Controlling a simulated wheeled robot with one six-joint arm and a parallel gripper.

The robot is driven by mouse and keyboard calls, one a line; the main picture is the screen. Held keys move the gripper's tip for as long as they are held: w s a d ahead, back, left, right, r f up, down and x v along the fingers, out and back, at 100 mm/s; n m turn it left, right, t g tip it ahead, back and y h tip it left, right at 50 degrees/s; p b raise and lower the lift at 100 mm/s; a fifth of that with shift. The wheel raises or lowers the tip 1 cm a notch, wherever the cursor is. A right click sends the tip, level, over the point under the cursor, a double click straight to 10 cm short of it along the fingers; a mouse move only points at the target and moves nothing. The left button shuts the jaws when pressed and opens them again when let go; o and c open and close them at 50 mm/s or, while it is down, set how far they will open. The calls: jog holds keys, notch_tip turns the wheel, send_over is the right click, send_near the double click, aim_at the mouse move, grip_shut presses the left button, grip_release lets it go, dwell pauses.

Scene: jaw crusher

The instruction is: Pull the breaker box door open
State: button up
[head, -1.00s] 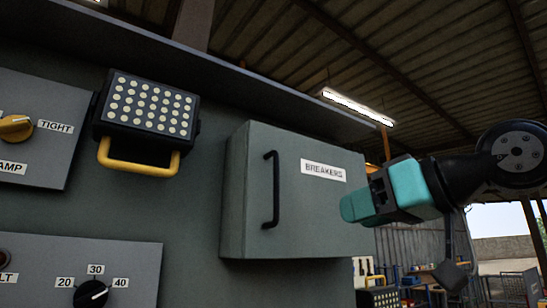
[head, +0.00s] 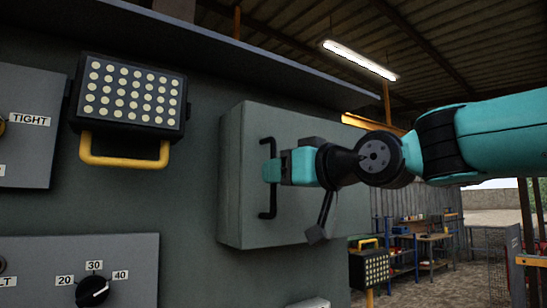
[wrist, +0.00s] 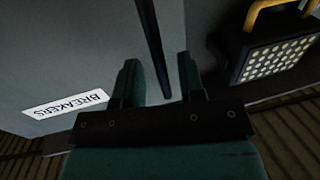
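The grey breaker box (head: 232,190) stands out from the panel wall, its door (head: 310,128) shut. The black vertical bar handle (head: 267,205) is on the door's left side. My gripper (head: 268,172) is at the middle of the handle, its fingers hiding part of the bar. In the wrist view my gripper (wrist: 160,80) is open, and the handle (wrist: 151,40) runs between the two fingers with gaps beside it. The BREAKERS label (wrist: 66,104) shows in the wrist view; my arm hides it in the head view.
A floodlight with a yellow handle (head: 130,98) hangs left of the box and also shows in the wrist view (wrist: 275,58). A dial panel (head: 125,255) is below left. A second floodlight (head: 372,270) and shelves stand at the lower right.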

jog(key=shift+p+x, duration=0.35)
jog(key=shift+x, duration=0.8)
grip_shut()
